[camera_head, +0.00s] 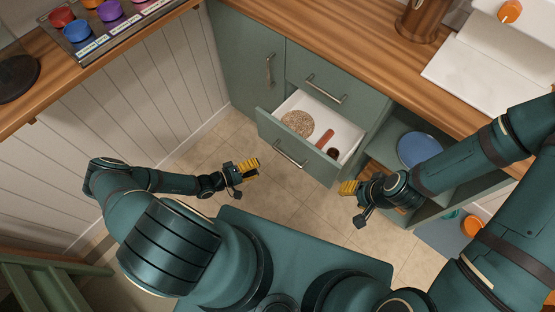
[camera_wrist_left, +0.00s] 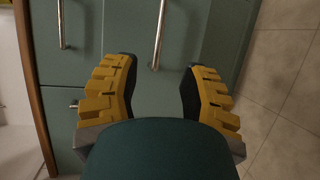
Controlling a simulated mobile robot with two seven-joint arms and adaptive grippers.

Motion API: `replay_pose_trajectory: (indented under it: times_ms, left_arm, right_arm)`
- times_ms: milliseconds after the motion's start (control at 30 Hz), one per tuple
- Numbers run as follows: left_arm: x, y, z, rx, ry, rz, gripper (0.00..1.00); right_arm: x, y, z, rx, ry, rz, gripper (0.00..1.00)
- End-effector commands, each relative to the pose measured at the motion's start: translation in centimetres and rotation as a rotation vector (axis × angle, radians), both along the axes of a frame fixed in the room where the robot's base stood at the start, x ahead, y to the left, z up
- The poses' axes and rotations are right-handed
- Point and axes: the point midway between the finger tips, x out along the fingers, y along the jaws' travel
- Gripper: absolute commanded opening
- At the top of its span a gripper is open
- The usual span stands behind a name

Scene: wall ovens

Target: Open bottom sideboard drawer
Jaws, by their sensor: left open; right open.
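The lower of the two visible sideboard drawers (camera_head: 312,159) is pulled out, with its green front, metal bar handle and white inside in view. It holds a round speckled item (camera_head: 297,123), a reddish-brown stick-like item (camera_head: 325,139) and a small dark round item (camera_head: 333,153). The upper drawer (camera_head: 340,103) is shut. My left gripper (camera_head: 246,170), with yellow fingers, is open and empty, left of the pulled-out front and apart from it. In the left wrist view, a bar handle (camera_wrist_left: 160,35) lies beyond and between the open fingers. My right gripper (camera_head: 350,188) is open and empty, to the right of the drawer.
A shut cabinet door (camera_head: 240,65) is left of the drawers. Open shelves with a blue plate (camera_head: 420,150) are on the right. Tiled floor (camera_head: 300,195) lies clear before the drawer. A wooden counter (camera_head: 365,60) runs above, and a panelled wall (camera_head: 150,110) stands at left.

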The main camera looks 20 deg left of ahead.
Motion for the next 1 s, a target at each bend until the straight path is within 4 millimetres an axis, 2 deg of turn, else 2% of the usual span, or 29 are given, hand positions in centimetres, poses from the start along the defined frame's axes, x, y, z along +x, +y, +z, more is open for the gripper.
replay_pose_trajectory:
  times_ms: [267, 700, 1000]
  left_arm:
    - [1.7, -1.6, -0.3, 0.001, 0.004, -0.003, 0.43]
    - [7.6, -7.2, -1.9, 0.002, 0.004, -0.002, 0.43]
    - [9.9, -9.2, -2.4, 0.004, 0.004, 0.000, 0.43]
  right_arm:
    - [0.0, 0.0, -0.4, 0.000, -0.001, -0.001, 0.47]
    - [0.4, -0.1, -2.0, -0.002, -0.009, -0.002, 0.47]
    - [0.5, -0.1, -2.7, -0.003, -0.012, -0.002, 0.47]
